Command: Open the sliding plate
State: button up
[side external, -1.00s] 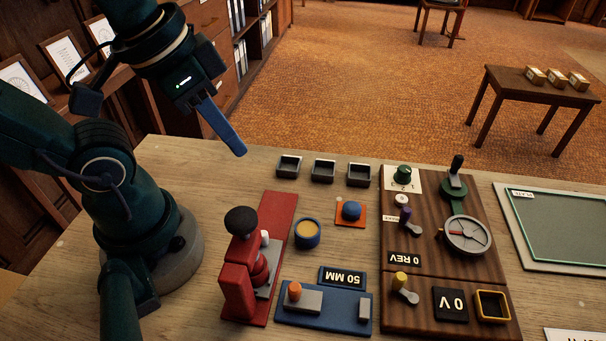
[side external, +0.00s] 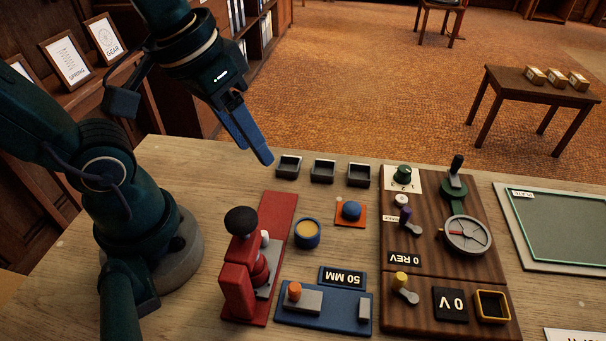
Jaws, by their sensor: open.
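My gripper (side external: 254,153) has blue fingers spread apart and empty. It hangs above the table at the upper left, near the small dark trays. A blue base (side external: 335,323) at the front carries a grey sliding block (side external: 306,303) with an orange knob (side external: 294,290), at its left end. A separate grey stop (side external: 364,309) stands at the base's right end. A green framed panel (side external: 565,225) lies at the right, with a small label that seems to read "plate". I cannot tell which one is the sliding plate.
A red press (side external: 237,290) with a black knob stands left of the blue base. A round blue cup (side external: 306,234), an orange pad with a blue button (side external: 351,211) and a wooden control board (side external: 430,262) stand nearby. Three dark trays (side external: 323,171) line the back edge.

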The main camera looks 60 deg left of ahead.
aim_at(264, 232)
jog(key=d+f+g, duration=0.1)
jog(key=f+g, duration=0.1)
jog(key=f, duration=0.1)
jog(key=d+f+n+g, duration=0.1)
jog(key=f+g, duration=0.2)
jog(key=w+f+n+g+h, duration=0.1)
jog(key=f+g, duration=0.2)
jog(key=shift+d+f, duration=0.2)
jog(key=shift+d, duration=0.2)
jog(key=shift+x, duration=2.35)
jog(key=shift+r, duration=0.1)
jog(key=shift+c, duration=0.3)
grip_shut()
